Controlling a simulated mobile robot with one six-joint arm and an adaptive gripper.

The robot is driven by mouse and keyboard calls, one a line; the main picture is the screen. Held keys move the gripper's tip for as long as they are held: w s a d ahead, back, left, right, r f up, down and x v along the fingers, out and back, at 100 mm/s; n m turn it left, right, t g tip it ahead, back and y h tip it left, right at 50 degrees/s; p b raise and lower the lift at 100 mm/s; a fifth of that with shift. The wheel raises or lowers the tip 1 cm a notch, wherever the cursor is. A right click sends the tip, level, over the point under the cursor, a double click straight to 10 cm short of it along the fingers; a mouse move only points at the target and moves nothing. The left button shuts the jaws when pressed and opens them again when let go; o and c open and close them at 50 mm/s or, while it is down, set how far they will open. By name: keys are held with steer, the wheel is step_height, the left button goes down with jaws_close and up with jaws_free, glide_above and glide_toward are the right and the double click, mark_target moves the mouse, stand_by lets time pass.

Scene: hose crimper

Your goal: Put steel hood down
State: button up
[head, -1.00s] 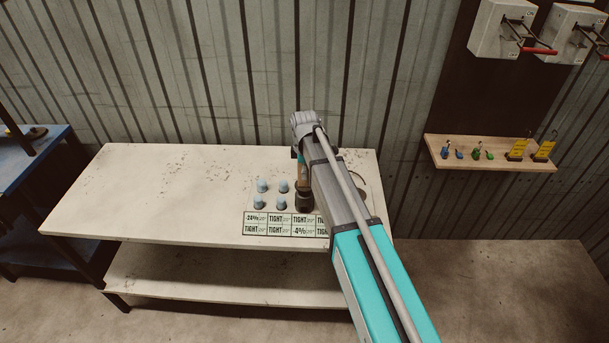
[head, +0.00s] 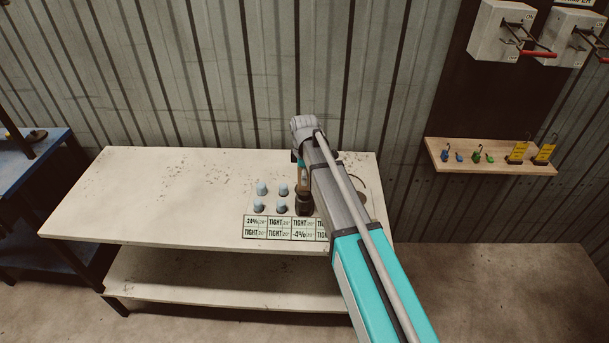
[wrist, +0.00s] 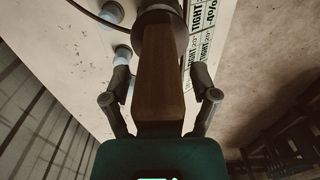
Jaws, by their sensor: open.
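The steel hood, as I take it, is the dark round piece (head: 304,203) standing on the bench beside the label strip, with a brown wooden handle rising from it. In the wrist view its dark round end (wrist: 158,14) is at the top edge, and the handle (wrist: 160,85) runs down between my fingers. My gripper (wrist: 162,82) is open, one finger on each side of the handle, with gaps showing. In the head view my own arm hides most of my gripper.
Several pale blue-capped pieces (head: 262,188) stand left of the hood on the white bench (head: 160,195). A label strip (head: 285,228) lies in front. The bench's left half is clear. A wooden wall shelf (head: 490,163) with small tools is at right.

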steer(key=shift+r, duration=0.15)
step_height(320, 180, up, 12)
steer(key=p, duration=1.2)
stand_by(1.0)
steer(key=s+d+m, duration=1.8)
steer(key=s+d, duration=0.2)
steer(key=s, duration=0.2)
steer(key=shift+d, duration=0.3)
